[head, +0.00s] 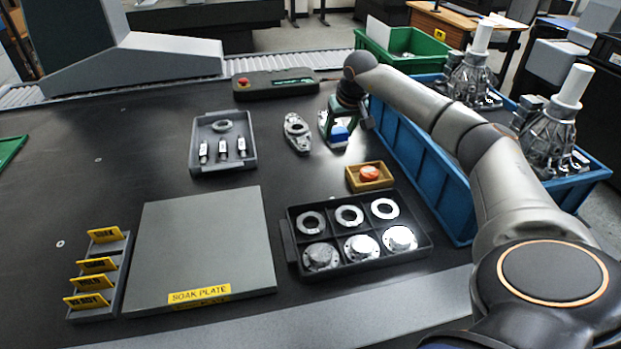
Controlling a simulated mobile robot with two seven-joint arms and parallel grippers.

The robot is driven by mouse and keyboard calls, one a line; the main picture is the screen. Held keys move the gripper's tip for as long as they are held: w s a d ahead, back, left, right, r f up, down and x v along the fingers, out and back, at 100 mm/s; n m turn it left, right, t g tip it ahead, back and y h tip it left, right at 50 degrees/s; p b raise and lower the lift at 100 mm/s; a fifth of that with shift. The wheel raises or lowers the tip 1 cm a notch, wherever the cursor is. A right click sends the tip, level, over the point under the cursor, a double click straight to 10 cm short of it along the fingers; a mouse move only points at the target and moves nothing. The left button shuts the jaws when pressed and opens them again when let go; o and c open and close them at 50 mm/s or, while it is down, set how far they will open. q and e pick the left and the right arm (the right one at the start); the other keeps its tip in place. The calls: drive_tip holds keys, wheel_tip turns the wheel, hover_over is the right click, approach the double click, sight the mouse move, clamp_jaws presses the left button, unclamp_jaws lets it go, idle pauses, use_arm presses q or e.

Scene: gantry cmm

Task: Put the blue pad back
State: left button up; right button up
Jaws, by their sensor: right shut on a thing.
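The blue pad (340,133) is a small blue block at the upper middle of the head view. My right gripper (341,125) reaches in from the right and points down, shut on the blue pad. A silvery metal part (325,120) shows just behind and to the left of the gripper, partly hidden by it. I cannot tell whether the pad touches the part or the table. A small yellow tray (352,185) in front of the gripper holds an orange pad (369,173). My left gripper is not in view.
A black divided tray (290,245) holds rings and round metal parts. A grey tray (194,155), a loose metal part (296,131) and a grey soak plate (200,245) lie to the left. A blue crate (425,165) stands under my right arm. The left of the table is mostly clear.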

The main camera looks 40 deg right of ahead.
drive_tip(key=d+b, duration=0.2)
drive_tip(key=d, duration=0.3)
drive_tip(key=shift+m, duration=0.4)
drive_tip(key=a+f, duration=0.2)
drive_tip(key=a, duration=0.2)
drive_tip(key=w+a+f+b, duration=0.1)
drive_tip(key=a+f, duration=0.4)
drive_tip(key=a, duration=0.2)
drive_tip(key=shift+w+a+f+b, duration=0.15)
drive_tip(key=shift+a+f+b, duration=0.05)
drive_tip(key=shift+a+b, duration=0.15)
drive_tip(key=shift+w+a+f, duration=0.1)
drive_tip(key=shift+a+f, duration=0.8)
drive_tip(key=shift+f, duration=0.25)
wheel_tip(320, 180, down, 3)
drive_tip(key=shift+d+r+b, duration=0.1)
drive_tip(key=shift+r+b, duration=0.1)
drive_tip(key=shift+b, duration=0.3)
drive_tip(key=shift+f, duration=0.1)
